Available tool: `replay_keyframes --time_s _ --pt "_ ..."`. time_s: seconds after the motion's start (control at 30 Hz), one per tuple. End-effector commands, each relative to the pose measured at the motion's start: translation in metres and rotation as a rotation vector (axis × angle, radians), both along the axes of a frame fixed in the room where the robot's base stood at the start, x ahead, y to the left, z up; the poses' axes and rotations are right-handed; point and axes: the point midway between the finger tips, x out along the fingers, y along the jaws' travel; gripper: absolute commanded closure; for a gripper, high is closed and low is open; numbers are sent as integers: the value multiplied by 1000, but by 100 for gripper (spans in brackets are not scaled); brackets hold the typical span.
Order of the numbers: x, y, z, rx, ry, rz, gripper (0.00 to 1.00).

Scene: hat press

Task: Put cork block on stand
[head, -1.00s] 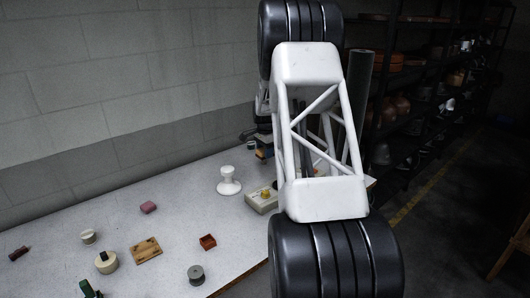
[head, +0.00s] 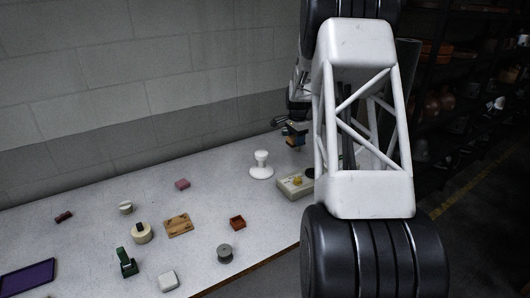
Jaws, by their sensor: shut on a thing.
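The white stand (head: 261,166), with a round base and a small flat top, is upright on the table near the back. My gripper (head: 294,139) is small in the head view, to the right of the stand and above it in the picture. It is shut on a small tan-orange piece, apparently the cork block (head: 297,141). The piece is apart from the stand. My white arm link covers the area right of the gripper, and the fingertips are too small to see in detail.
A cream box with a yellow knob (head: 296,185) is right of the stand. The table around the stand's left is clear.

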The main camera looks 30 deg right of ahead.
Motion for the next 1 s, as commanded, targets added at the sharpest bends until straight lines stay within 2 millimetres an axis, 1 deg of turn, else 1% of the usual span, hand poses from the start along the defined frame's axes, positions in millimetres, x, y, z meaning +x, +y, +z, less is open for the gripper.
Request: replay_keyframes --time_s 0.03,0.33,0.7,0.9,1.0 --pt "-3 9 4 -1 -1 4 73" --pt "-27 67 20 0 0 21 73" --pt "-66 138 34 0 -1 42 73" --pt "-89 173 39 0 0 53 73" --pt "-99 187 42 0 0 58 73"
